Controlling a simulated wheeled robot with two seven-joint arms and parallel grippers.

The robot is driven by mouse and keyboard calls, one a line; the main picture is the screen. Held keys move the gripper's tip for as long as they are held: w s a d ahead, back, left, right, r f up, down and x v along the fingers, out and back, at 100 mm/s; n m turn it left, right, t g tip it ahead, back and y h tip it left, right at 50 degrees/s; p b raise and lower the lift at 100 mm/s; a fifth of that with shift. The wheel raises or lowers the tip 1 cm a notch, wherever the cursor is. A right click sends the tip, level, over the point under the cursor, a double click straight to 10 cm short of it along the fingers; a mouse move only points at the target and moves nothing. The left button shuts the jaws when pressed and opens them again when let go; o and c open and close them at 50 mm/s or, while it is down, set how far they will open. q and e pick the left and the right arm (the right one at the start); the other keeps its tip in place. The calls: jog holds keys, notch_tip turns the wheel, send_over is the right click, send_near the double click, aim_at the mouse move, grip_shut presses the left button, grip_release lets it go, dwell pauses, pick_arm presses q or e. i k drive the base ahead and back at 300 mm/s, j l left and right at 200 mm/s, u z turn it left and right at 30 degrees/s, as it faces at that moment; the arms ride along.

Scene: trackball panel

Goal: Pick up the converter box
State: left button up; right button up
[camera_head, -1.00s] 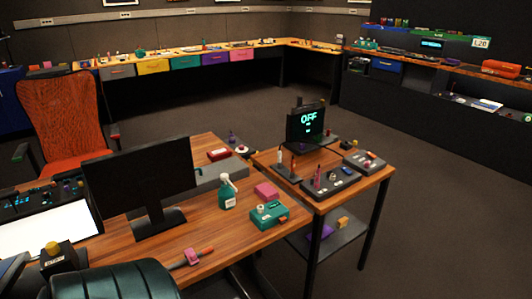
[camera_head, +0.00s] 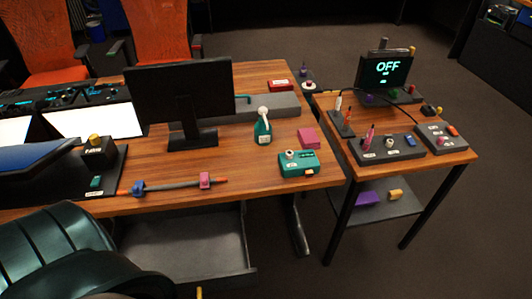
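No label that I can read says which thing is the converter box. A small teal box (camera_head: 298,164) with a round knob on top and an orange part at its front right corner sits near the right end of the wooden desk. A pink block (camera_head: 309,138) lies behind it, and a teal spray bottle (camera_head: 263,131) stands to its left. Dark control boxes (camera_head: 387,149) with knobs sit on the smaller table to the right. Neither of my grippers is in view.
A monitor (camera_head: 180,94) stands on the desk (camera_head: 236,172), with a long grey box (camera_head: 262,106) beside it. A rod with blue and pink clamps (camera_head: 205,181) lies near the front edge. A dark green chair (camera_head: 52,259) stands at the front left. Floor to the right is clear.

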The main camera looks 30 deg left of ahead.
aim_at(294, 164)
jog(key=i+l+u, duration=0.15)
jog(key=l+u, duration=0.2)
jog(key=i+l+u, duration=0.15)
jog(key=l+u, duration=0.6)
jog(key=l, duration=0.2)
